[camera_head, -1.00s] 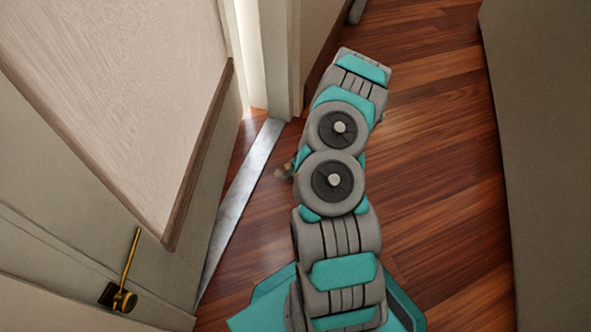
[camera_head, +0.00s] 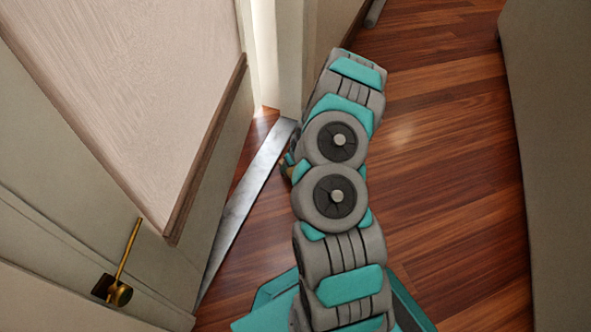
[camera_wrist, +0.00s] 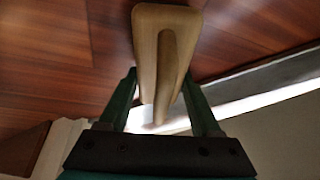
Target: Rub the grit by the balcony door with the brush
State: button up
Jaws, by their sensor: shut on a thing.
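My gripper (camera_wrist: 160,78) is shut on the brush (camera_wrist: 165,25), whose pale wooden body shows between the two green fingers in the wrist view. The brush's bristles are not visible. In the head view my arm hides nearly all of the gripper and brush. The balcony door (camera_head: 130,95) stands at the left, with a brass handle (camera_head: 125,255). A pale metal threshold strip (camera_head: 247,190) runs along the floor beside it, just left of my arm. I cannot make out any grit; my arm covers part of the floor there.
The wooden floor (camera_head: 440,150) is open to the right of my arm. A grey-beige furniture side or panel (camera_head: 555,170) bounds it at the far right. A pale door frame post (camera_head: 287,60) stands beyond the end of the threshold strip.

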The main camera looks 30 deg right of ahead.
aim_at(281, 163)
jog(key=shift+w+a, duration=0.8)
jog(key=shift+w, duration=0.2)
jog(key=shift+w+a, duration=0.3)
jog(key=shift+w, duration=0.3)
grip_shut()
jog(key=shift+w+a, duration=0.3)
jog(key=shift+a, duration=0.05)
jog(key=shift+r, duration=0.2)
jog(key=r, duration=0.1)
jog(key=r+p, duration=0.2)
jog(key=shift+w+a+r, duration=0.25)
jog(key=shift+a+r, duration=0.05)
jog(key=shift+a, duration=0.1)
jog(key=shift+s+d+r+p, duration=0.1)
jog(key=shift+d+r+p, duration=0.1)
jog(key=shift+r+p, duration=0.75)
jog(key=shift+r, duration=0.15)
jog(key=shift+s+d, duration=0.1)
jog(key=shift+d, duration=0.05)
